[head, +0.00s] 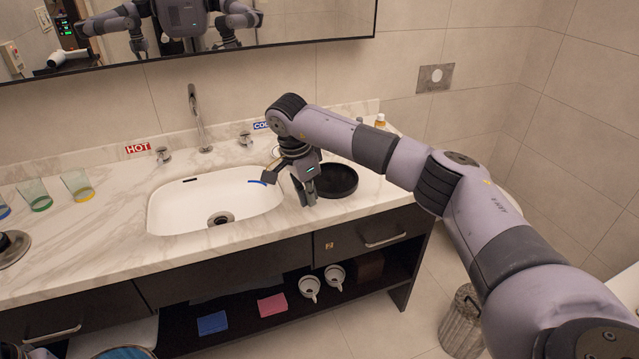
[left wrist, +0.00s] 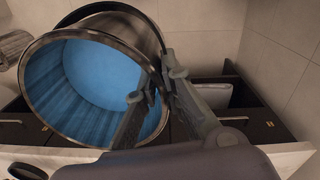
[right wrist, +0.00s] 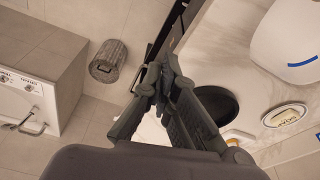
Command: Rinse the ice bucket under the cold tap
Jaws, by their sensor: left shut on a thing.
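The ice bucket (left wrist: 100,75), dark metal outside and blue inside, is tilted with its mouth toward the left wrist camera. My left gripper (left wrist: 155,85) is shut on its rim. A blue rim (head: 125,353), probably the bucket, shows at the head view's bottom edge. The white basin (head: 190,210) is empty. Its spout (head: 200,118) shows no visible water. The cold tap handle (head: 245,139) stands right of the spout beside the partly hidden COLD label (head: 261,126). My right gripper (head: 307,194) is over the counter just right of the basin, its fingertips together and empty (right wrist: 158,78).
The hot tap handle (head: 163,154) is left of the spout. Glasses (head: 77,184) stand on the left counter. A round black tray (head: 338,180) lies behind my right gripper. Cloths (head: 271,304) and white cups (head: 309,287) are on the shelf below. A bin (head: 462,320) stands on the floor.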

